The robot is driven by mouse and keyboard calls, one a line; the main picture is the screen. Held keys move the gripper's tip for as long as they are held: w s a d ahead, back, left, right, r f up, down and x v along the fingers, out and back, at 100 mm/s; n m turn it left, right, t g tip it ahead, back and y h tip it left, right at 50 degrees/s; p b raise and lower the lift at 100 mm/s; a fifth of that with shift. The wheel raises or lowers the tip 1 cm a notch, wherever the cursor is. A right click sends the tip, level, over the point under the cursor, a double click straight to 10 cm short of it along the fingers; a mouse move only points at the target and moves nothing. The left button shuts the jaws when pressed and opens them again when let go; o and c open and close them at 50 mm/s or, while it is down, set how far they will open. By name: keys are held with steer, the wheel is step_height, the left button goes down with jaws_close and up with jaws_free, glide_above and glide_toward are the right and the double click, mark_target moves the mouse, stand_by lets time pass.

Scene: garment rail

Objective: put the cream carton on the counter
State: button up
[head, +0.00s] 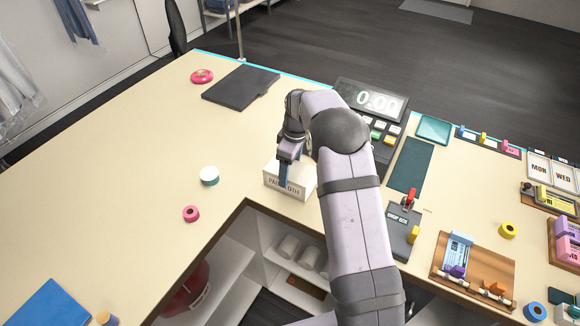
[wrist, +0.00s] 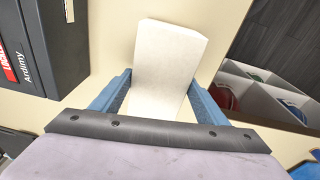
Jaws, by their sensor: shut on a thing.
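The cream carton (head: 288,181) is a pale box with dark lettering on its front, partly covered by my gripper. It is at the inner corner of the counter (head: 120,178), near the edge above the shelves. My gripper (head: 288,172) points down with its blue fingers on either side of the carton. In the wrist view the carton (wrist: 165,70) stands between the two blue fingers (wrist: 155,95), which are shut on it. I cannot tell whether its base touches the counter.
A black till with a display (head: 375,101) stands behind my arm. A white tape roll (head: 209,176) and a pink roll (head: 191,213) lie left of the carton. A dark flat folder (head: 240,84) lies farther back. The left counter has wide free room. Open shelves (head: 290,262) lie below the inner edge.

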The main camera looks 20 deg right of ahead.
mark_target(293, 171)
steer(key=o, duration=1.7)
steer(key=shift+f, duration=0.1)
steer(key=shift+o, duration=0.2)
step_height(293, 171, up, 12)
steer(key=s+b, duration=0.1)
steer(key=b, duration=0.2)
steer(key=shift+d, duration=0.4)
steer(key=shift+s, duration=0.1)
steer(key=s+a+f+m, duration=0.1)
steer(key=s+f+m, duration=0.2)
steer(key=s, duration=0.7)
steer(key=s+a+f+m, duration=0.2)
steer(key=s+f+m, duration=0.1)
steer(key=s, duration=0.7)
steer(key=s+a+f+m+g, duration=0.1)
steer(key=s+f+m, duration=0.2)
steer(key=s, duration=0.8)
steer(key=shift+a+f+m+h, duration=0.3)
steer(key=shift+f+m+h, duration=0.1)
steer(key=shift+m, duration=0.2)
